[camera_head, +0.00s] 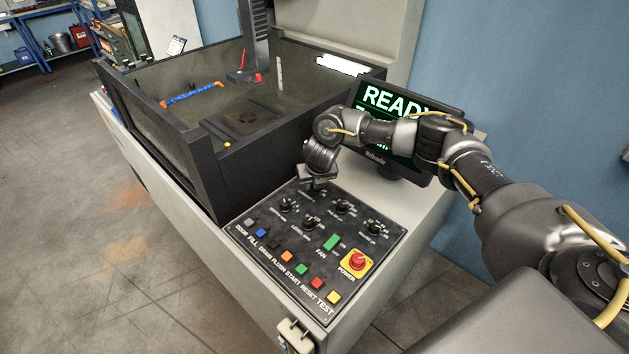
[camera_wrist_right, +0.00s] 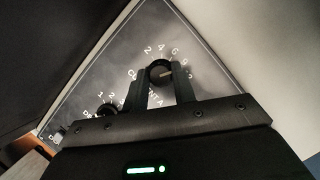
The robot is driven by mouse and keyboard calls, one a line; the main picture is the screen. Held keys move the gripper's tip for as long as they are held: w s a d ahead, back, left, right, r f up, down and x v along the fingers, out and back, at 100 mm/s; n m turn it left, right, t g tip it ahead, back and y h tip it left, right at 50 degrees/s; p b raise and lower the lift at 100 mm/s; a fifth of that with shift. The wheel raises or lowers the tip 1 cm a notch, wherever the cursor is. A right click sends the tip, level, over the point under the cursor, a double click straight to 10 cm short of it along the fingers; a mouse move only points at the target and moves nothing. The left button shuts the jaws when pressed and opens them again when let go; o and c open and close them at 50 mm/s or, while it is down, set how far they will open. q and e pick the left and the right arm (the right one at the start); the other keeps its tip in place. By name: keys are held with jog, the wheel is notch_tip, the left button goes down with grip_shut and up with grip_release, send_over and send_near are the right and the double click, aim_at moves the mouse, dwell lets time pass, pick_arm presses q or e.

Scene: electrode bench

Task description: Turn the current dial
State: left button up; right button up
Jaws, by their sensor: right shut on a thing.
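The control panel (camera_head: 262,240) of the machine carries several black dials, coloured buttons and a red power knob. My right gripper (camera_head: 318,188) is at the panel's far corner, pointing down at it; the arm hides part of that corner. In the right wrist view my right gripper (camera_wrist_right: 160,84) has its two fingers on either side of a black dial (camera_wrist_right: 159,70) ringed by numbers, and it is shut on that dial. The dial's label is partly covered by the fingers, so its full name is not readable. My left gripper is in neither view.
A screen reading READY (camera_head: 393,104) stands behind my right arm. A dark open tank (camera_head: 195,142) with a blue and orange bar lies left of the panel. Other dials (camera_head: 310,223) sit close by, one also near the fingers in the wrist view (camera_wrist_right: 106,110).

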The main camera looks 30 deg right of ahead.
jog(key=m+h+p, duration=0.1)
jog(key=m, duration=0.1)
jog(key=m+g+p, duration=0.1)
jog(key=m+p, duration=0.1)
jog(key=m, duration=0.1)
jog(key=shift+a+r+m+h, duration=0.2)
jog(key=shift+m+h, duration=0.1)
jog(key=shift+h, duration=0.1)
jog(key=shift+w+f+m+g+h+p, duration=0.15)
jog(key=shift+m+g+h+p, duration=0.15)
jog(key=shift+m+p, duration=0.6)
jog(key=shift+m+g+h, duration=0.3)
jog(key=shift+m, duration=1)
jog(key=o, duration=1)
